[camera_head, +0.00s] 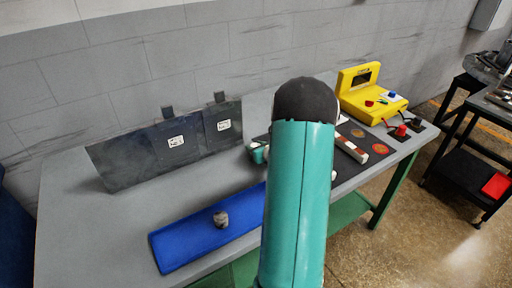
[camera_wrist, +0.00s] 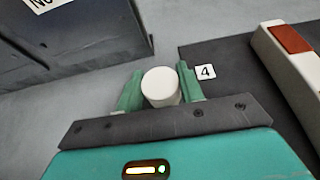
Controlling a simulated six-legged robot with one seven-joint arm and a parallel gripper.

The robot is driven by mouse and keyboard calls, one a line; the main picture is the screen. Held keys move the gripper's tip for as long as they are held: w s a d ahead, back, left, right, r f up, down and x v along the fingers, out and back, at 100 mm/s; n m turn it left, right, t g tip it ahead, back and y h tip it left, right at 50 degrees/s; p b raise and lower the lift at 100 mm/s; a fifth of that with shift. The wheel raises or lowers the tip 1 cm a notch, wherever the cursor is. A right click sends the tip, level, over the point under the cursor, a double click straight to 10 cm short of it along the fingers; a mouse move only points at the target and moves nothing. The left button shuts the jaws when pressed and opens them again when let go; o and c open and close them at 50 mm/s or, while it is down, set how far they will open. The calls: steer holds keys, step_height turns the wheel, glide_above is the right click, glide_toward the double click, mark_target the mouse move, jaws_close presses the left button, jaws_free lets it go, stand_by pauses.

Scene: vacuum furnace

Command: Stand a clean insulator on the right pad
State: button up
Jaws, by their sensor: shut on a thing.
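My gripper (camera_wrist: 158,80) is shut on a white round insulator (camera_wrist: 161,86), with one green finger on each side. Its visible end looks plain white; its sides are mostly hidden. In the head view my arm hides most of the gripper. Another insulator (camera_head: 221,219), grey-brown with dark marks, stands on the blue mat (camera_head: 180,245). Two round orange-brown pads, one upper left (camera_head: 357,133) and one lower right (camera_head: 380,148), lie on the black mat (camera_head: 399,143) before the yellow tester.
The yellow tester (camera_head: 358,100) stands at the table's right end, with a red button (camera_head: 401,131) beside it. A white and red-brown bar (camera_head: 351,149) lies on the black mat. A number 4 tag (camera_wrist: 205,72) is beside my gripper.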

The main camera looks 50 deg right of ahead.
steer(key=o, duration=1)
steer(key=shift+f, duration=0.1)
